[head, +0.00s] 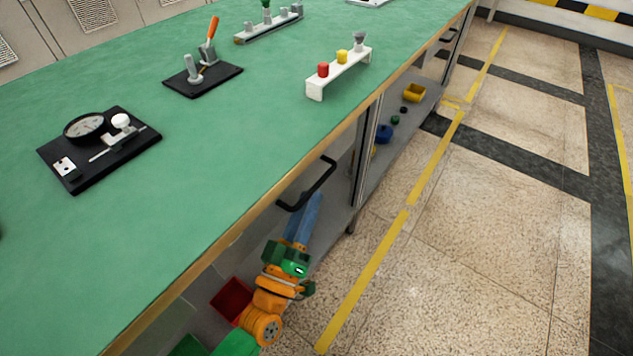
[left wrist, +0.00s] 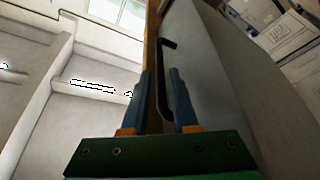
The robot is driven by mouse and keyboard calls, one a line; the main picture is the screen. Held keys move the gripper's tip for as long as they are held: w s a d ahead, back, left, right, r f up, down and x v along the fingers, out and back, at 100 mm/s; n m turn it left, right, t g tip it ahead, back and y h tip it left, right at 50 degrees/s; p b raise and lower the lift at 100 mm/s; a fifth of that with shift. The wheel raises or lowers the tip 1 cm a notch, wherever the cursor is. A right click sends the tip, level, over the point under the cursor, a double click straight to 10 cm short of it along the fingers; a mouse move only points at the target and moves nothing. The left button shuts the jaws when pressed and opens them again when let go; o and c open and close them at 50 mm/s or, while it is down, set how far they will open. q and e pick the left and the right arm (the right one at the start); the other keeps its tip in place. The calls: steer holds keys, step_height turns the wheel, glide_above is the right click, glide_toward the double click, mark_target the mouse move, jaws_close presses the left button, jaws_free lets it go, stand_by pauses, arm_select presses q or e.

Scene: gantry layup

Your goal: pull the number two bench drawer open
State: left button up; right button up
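A black bar handle (head: 322,184) stands out from the front of the green-topped bench (head: 215,190), just below its wooden edge. No drawer number can be read, and the drawer front is mostly hidden under the edge. My left gripper (head: 312,200), with blue fingers, reaches up from below to the handle. In the left wrist view the fingers (left wrist: 162,90) stand apart, with the black handle (left wrist: 166,70) showing in the gap between them. I cannot tell whether either finger touches it. My right gripper is not in view.
A second black handle (head: 448,36) is farther along the bench front. A dial gauge plate (head: 100,150), a toggle clamp plate (head: 203,80) and a white block with coloured pegs (head: 338,75) stand on top. A lower shelf holds a red bin (head: 231,298). The floor to the right is clear.

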mark_target(315, 186)
arm_select(q)
steer(key=x, duration=0.4)
steer(key=shift+f, duration=0.1)
jaws_close()
stand_by(0.9)
stand_by(0.4)
